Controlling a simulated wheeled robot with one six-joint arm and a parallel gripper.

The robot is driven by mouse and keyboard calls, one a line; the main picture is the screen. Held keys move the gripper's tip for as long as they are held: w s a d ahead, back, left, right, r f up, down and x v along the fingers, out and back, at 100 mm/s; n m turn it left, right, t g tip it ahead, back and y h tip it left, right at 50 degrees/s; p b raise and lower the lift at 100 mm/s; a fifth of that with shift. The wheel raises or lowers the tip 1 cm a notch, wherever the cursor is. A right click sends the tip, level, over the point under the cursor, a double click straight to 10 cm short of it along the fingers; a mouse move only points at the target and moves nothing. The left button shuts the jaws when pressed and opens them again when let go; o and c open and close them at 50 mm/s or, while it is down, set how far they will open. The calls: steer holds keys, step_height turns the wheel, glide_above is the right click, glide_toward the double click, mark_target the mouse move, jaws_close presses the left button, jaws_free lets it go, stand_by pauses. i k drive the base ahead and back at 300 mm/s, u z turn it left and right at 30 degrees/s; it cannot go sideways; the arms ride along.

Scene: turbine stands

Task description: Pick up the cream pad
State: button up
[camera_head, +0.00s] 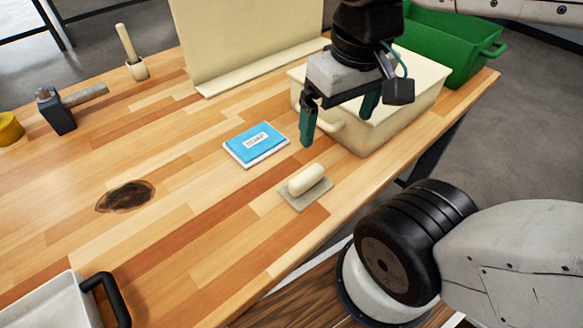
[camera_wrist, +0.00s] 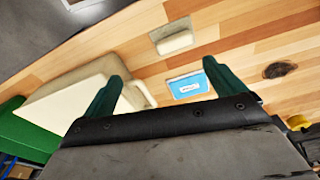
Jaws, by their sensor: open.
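The cream pad (camera_head: 305,180) is a small rounded block on a thin grey-beige base plate, lying on the wooden table near its front edge. It also shows in the wrist view (camera_wrist: 175,38), above and between the fingers in the picture. My gripper (camera_head: 339,122) is open and empty, held above the table, up and to the right of the pad in the head view. In the wrist view its two green fingers (camera_wrist: 162,80) stand wide apart. Nothing hides the pad.
A blue-topped packet (camera_head: 257,143) lies just behind the pad. A cream lidded box (camera_head: 378,128) stands beneath and beside my gripper, with a green crate (camera_head: 450,45) behind it. The table left of the pad is mostly clear.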

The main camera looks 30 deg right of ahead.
mark_target(301, 191)
steer(key=u, duration=1)
steer(key=k, duration=0.7)
steer(key=z, duration=1.25)
